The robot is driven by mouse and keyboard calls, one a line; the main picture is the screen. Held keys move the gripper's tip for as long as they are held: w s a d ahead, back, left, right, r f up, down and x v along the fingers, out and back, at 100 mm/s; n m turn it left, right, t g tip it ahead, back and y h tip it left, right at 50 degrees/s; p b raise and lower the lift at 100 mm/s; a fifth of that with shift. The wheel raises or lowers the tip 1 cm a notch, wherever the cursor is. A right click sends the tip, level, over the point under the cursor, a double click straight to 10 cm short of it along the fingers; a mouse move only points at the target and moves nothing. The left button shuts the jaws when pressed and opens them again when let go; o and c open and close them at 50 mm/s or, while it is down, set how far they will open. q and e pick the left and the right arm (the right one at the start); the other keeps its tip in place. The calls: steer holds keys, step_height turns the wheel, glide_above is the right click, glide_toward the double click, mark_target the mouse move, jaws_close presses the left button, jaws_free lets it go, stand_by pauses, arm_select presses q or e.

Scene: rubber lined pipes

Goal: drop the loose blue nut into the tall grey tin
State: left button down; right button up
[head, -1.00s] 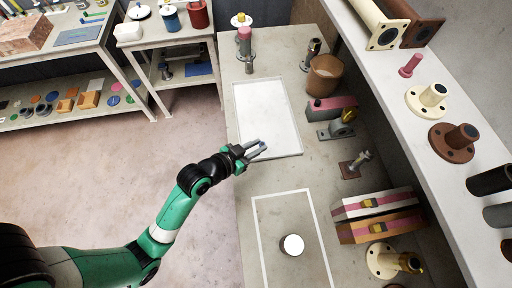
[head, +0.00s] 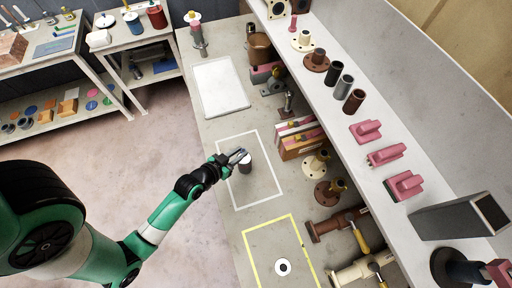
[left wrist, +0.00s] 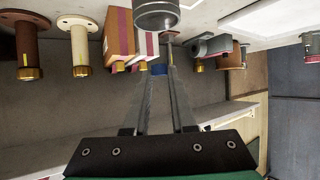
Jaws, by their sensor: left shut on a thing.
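The tall grey tin (head: 245,167) stands inside the white outline on the bench; its top is partly covered by my left gripper (head: 240,156) in the head view. In the left wrist view, one round grey end of the tin (left wrist: 156,13) shows at the top middle, just past the fingertips. My left gripper (left wrist: 160,72) is shut on the small blue nut (left wrist: 158,69), which shows between its fingertips. The nut cannot be made out in the head view. The gripper is at the tin's top; how far above it, I cannot tell. My right gripper is not in view.
A white tray (head: 221,89) lies farther back on the bench. A yellow outline (head: 248,250) nearer the front holds a white disc with a dark centre (head: 283,267). Striped blocks (head: 297,139) and flanged pipes (head: 316,161) line the right, beneath a long shelf (head: 330,60).

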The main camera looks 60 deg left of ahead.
arm_select(q)
steer(key=f+b, duration=0.1)
steer(key=b, duration=0.1)
steer(key=a+f+b, duration=0.1)
steer(key=f+b, duration=0.1)
steer(key=s+f+b, duration=0.1)
steer(key=f, duration=0.1)
steer(key=shift+a+b, duration=0.3)
steer(key=shift+b, duration=0.1)
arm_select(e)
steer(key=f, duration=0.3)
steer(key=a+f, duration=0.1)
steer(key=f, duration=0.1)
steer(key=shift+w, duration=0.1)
arm_select(q)
steer(key=c, duration=0.7)
jaws_free()
steer(key=shift+o, duration=0.2)
